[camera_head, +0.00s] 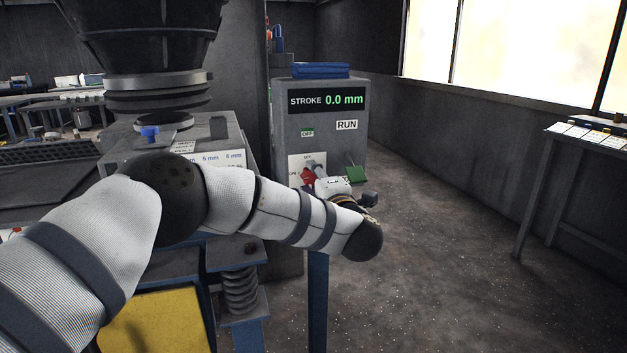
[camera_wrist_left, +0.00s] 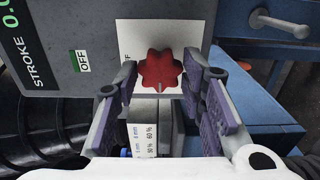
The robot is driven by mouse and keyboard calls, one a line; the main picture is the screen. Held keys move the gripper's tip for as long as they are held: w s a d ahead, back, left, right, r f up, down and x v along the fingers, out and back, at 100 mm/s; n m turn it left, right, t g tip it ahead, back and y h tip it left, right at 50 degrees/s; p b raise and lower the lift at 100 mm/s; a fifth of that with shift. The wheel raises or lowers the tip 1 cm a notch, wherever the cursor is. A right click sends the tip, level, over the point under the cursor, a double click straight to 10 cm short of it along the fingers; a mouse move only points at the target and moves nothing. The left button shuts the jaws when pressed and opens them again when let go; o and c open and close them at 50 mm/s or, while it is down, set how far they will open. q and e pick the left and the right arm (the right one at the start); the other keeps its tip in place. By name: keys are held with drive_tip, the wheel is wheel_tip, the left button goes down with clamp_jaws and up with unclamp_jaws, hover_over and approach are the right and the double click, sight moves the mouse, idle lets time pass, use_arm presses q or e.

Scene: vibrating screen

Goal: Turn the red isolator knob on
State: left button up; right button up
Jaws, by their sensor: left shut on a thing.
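The red isolator knob (camera_wrist_left: 160,70) is a lobed red knob on a white plate (camera_wrist_left: 146,30) on the grey control cabinet. In the head view the red knob (camera_head: 308,176) is partly hidden by my left gripper (camera_head: 314,172). In the left wrist view my left gripper (camera_wrist_left: 162,80) has one finger on each side of the knob and is shut on it. A small dark mark on the knob faces the lower edge of that view. The cabinet display (camera_head: 327,100) reads STROKE 0.0 mm. My right gripper is out of view.
An OFF label (camera_head: 307,133) and a RUN label (camera_head: 347,125) are on the grey cabinet (camera_head: 290,124). A green block (camera_head: 355,174) sits right of the knob. The dark machine hopper (camera_head: 150,40) stands to the left. Open floor (camera_head: 440,260) lies to the right.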

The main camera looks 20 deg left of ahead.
use_arm(q)
drive_tip(key=o, duration=1.1)
drive_tip(key=v, duration=1.2)
